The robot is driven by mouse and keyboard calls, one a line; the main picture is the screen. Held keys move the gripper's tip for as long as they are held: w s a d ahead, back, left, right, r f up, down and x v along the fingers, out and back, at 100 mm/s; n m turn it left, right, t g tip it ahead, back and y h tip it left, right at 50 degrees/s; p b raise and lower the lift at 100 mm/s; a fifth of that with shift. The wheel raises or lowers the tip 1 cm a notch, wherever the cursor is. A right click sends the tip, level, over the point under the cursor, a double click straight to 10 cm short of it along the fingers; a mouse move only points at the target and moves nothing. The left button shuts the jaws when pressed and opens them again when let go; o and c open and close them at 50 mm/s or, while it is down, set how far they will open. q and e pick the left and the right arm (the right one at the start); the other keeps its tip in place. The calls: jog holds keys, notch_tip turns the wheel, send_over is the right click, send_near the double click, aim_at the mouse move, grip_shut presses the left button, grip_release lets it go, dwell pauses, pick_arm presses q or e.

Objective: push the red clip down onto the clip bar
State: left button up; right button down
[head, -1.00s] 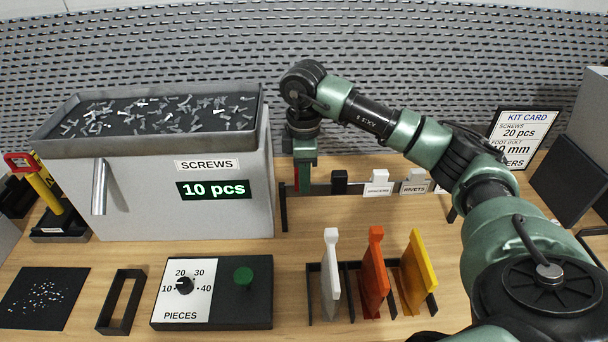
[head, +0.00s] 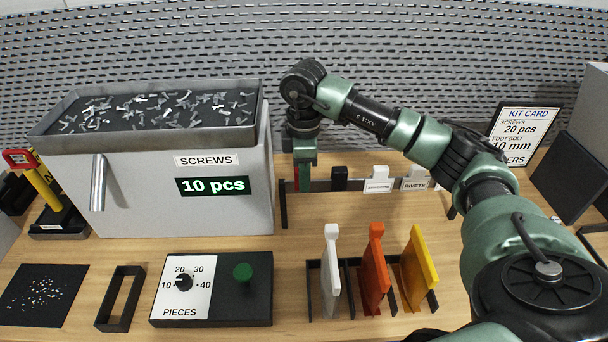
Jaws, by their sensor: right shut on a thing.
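The red clip (head: 304,181) shows as a narrow red strip at the left part of the dark clip bar (head: 320,186). My right gripper (head: 304,168) points down at it and is shut on it. The gripper hides most of the clip, and I cannot tell whether the clip touches the bar or sits fully down on it. A black clip (head: 339,178) and two white clips, one at the label SPACERS (head: 377,186) and one at RIVETS (head: 415,184), stand on the bar to the right. My left gripper is not in view.
A grey screw bin (head: 150,190) stands close to the left of the gripper. In front are a dial box (head: 212,290) with a green button and a rack with white, orange (head: 374,270) and yellow plates. A kit card (head: 520,130) stands at the right. Bare wood lies before the bar.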

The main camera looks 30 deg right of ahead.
jog(key=shift+f, duration=0.3)
jog(key=c, duration=1.2)
grip_release()
jog(key=shift+r, duration=0.1)
jog(key=shift+o, duration=0.2)
